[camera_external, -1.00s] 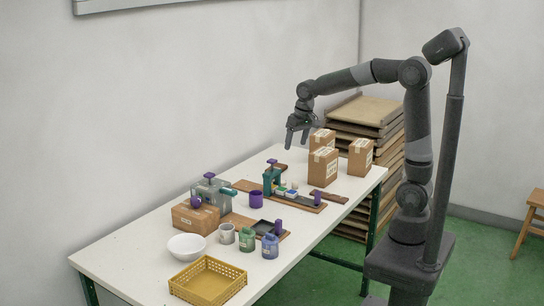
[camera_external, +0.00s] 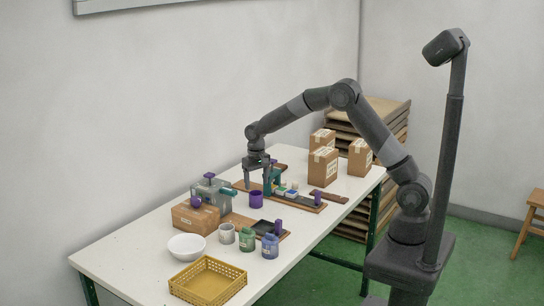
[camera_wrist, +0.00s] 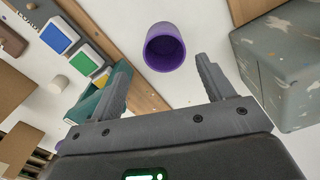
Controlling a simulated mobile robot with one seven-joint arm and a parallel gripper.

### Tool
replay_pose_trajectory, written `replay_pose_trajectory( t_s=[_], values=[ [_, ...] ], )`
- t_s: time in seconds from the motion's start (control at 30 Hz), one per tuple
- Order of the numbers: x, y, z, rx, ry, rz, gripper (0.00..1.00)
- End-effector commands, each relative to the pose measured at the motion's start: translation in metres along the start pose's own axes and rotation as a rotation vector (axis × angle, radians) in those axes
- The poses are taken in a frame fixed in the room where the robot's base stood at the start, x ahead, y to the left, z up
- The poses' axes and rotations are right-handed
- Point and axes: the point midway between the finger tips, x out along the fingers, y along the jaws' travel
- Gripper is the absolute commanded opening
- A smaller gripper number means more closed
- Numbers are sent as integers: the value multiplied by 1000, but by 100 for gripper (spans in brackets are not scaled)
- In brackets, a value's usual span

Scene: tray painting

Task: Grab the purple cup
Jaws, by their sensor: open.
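The purple cup (camera_external: 256,199) stands on the white table, between the grey speckled box and the wooden board with the teal tool. In the wrist view the cup (camera_wrist: 165,48) shows its open mouth, ahead of the fingers and roughly centred between them. My gripper (camera_external: 257,187) is open, pointing down, just behind and above the cup in the external view. In the wrist view my gripper (camera_wrist: 165,80) has its two fingers spread wide with nothing between them. The cup appears apart from both fingers.
The teal tool (camera_external: 272,182) stands close on the right, and the grey speckled box (camera_external: 212,194) on the left; the box (camera_wrist: 285,70) is near a finger in the wrist view. A white bowl (camera_external: 186,246), yellow basket (camera_external: 208,281) and several mugs occupy the front. Cardboard boxes (camera_external: 323,166) stand behind.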

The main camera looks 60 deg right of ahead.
Motion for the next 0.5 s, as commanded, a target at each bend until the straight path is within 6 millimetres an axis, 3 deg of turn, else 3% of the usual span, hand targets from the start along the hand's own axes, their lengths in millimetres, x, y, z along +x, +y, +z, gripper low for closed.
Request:
replay_pose_trajectory(
  t_s=[0.1, 0.37, 0.5],
  values=[
    [18, 0, 0, 0, -1, 1, 74],
    [35, -1, 2, -1, 1, 0, 74],
    [53, -5, 5, -1, -2, 1, 74]
  ],
)
